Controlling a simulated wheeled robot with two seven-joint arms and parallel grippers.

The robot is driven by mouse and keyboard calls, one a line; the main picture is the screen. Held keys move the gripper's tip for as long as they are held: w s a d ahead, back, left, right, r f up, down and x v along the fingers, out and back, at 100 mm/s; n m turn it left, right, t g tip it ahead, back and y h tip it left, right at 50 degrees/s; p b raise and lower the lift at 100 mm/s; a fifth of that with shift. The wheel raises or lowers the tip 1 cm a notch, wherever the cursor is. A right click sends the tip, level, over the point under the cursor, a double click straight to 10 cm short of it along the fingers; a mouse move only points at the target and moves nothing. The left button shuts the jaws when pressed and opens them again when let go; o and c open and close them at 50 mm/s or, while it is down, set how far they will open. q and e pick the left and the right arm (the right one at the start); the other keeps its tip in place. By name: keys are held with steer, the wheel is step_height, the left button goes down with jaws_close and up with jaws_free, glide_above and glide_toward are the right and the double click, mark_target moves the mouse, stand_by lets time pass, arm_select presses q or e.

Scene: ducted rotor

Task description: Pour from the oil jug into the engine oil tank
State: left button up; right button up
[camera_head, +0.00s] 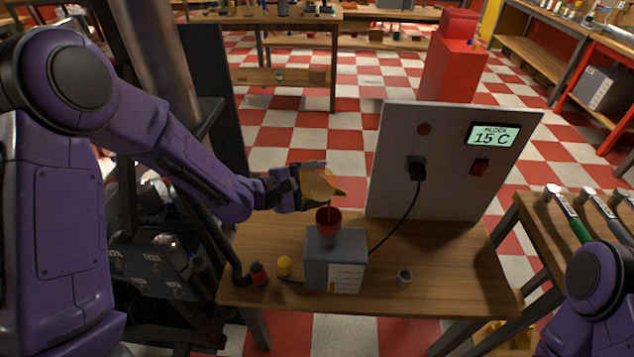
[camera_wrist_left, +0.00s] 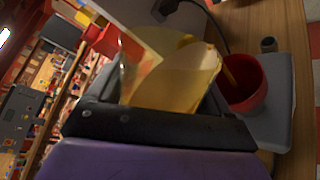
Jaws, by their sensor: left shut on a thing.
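My left gripper (camera_head: 290,188) is shut on the oil jug (camera_head: 318,184), a see-through amber jug that is tilted with its spout to the right. A thin stream runs from the spout down into a red funnel (camera_head: 328,220). The funnel stands on top of the grey engine oil tank (camera_head: 336,252) on the wooden table. In the left wrist view the jug (camera_wrist_left: 165,80) holds amber oil, and its stream enters the red funnel (camera_wrist_left: 245,85). My right arm shows only in part at the lower right; its gripper is out of view.
A grey panel (camera_head: 450,150) with a display reading 15 C stands behind the tank, with a black cable running from it. On the table (camera_head: 440,275) are a yellow cap (camera_head: 284,266), a small dark red-and-black item (camera_head: 258,274) and a small grey cup (camera_head: 403,278).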

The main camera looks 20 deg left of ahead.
arm_select(q)
steer(key=shift+r, duration=0.1)
steer(key=shift+m, duration=0.4)
stand_by(3.9)
steer(key=shift+m+p, duration=0.35)
steer(key=shift+m, duration=0.05)
stand_by(2.5)
